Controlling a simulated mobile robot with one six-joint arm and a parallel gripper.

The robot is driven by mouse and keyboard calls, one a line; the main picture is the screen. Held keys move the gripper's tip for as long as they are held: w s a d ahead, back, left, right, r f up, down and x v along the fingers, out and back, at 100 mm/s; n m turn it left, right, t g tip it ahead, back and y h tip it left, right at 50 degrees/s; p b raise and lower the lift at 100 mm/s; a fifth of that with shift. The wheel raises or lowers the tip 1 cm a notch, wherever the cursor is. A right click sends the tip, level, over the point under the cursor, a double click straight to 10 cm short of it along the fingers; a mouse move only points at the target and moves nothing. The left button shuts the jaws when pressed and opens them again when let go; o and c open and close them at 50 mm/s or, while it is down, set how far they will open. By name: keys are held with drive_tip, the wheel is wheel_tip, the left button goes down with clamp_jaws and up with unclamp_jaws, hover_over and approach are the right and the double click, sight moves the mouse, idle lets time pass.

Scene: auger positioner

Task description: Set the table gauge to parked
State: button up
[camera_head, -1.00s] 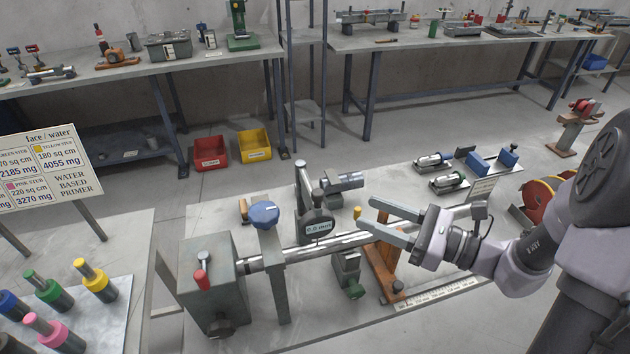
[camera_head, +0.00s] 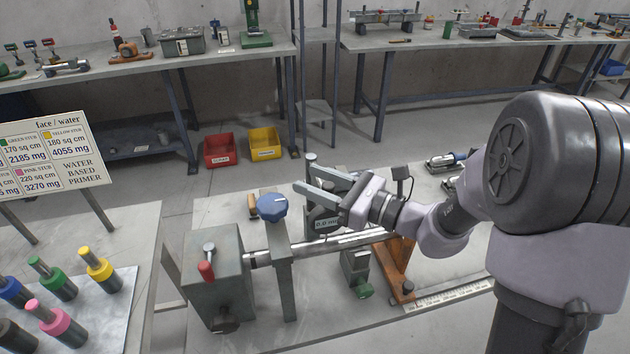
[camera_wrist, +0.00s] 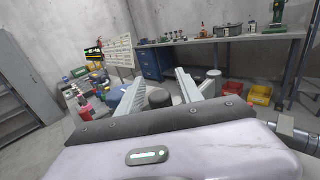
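The table gauge (camera_head: 323,222), a dark rounded body with a small pale readout, stands over the silver bar (camera_head: 350,241) on the bench. The readout is too small to read surely. My gripper (camera_head: 305,179) is open and empty, just above the gauge, and its fingers and hand hide the gauge's upper part. The grey upright post (camera_head: 311,158) beside the gauge shows only at its top. In the wrist view a dark round top (camera_wrist: 159,98), probably the gauge's, lies between the two spread fingers (camera_wrist: 158,85); I cannot tell whether they touch it.
A blue knob (camera_head: 272,206) on a grey upright stands close left of my fingers. A grey box with a red-handled lever (camera_head: 206,270) is farther left. A wooden stand (camera_head: 396,272) is under the bar at right. Red and yellow bins (camera_head: 219,150) sit on the floor behind.

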clamp_jaws()
idle(1.2)
